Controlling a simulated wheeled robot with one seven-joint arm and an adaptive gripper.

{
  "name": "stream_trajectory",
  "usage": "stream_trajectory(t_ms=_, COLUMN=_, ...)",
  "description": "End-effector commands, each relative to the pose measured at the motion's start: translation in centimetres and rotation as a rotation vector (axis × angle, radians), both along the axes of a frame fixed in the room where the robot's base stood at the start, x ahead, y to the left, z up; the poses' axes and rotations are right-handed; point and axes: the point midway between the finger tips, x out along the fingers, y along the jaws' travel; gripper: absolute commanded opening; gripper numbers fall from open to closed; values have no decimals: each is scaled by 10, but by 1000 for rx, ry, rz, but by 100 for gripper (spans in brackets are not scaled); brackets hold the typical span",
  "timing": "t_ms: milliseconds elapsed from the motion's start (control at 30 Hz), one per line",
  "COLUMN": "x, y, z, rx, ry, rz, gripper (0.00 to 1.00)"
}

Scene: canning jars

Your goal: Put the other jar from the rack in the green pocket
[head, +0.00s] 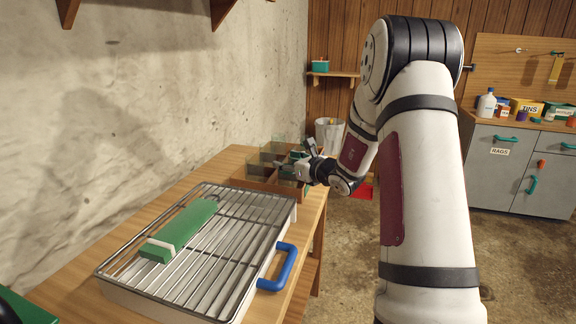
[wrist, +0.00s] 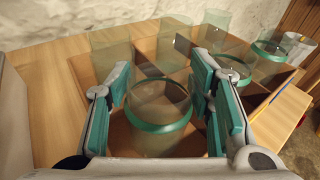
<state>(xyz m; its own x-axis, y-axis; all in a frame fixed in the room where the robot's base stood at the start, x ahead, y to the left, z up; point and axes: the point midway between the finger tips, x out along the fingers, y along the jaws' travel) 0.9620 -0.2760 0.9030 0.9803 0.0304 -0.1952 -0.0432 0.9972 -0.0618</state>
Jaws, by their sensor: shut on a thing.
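My gripper (wrist: 160,76) is shut on a clear glass jar with a green band (wrist: 158,128), one finger on each side. The held jar is upright over or in a compartment of the divided wooden crate (wrist: 84,72); I cannot tell whether it touches the bottom. In the head view my gripper (head: 299,165) is at the crate (head: 262,183) at the table's far end, and the held jar is hard to make out. The wire rack (head: 235,235) has no jar on it. No green pocket can be made out for certain.
Other glass jars (wrist: 110,52) stand close around the held one, some green-banded (wrist: 236,72). A green block-like object (head: 180,230) with a pale end lies on the rack. The rack's tray has a blue handle (head: 280,268). A rough wall borders the table on the left.

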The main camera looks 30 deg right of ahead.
Motion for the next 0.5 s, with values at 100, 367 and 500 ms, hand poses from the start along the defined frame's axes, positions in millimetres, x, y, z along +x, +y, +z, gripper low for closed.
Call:
stream_trajectory(t_ms=100, x=0, y=0, z=-2, rx=-1, ry=-3, rz=0, gripper=9)
stream_trajectory(t_ms=367, x=0, y=0, z=-4, rx=-1, ry=-2, rz=-1, gripper=9)
stream_trajectory(t_ms=500, x=0, y=0, z=-4, rx=-1, ry=-1, rz=0, gripper=68)
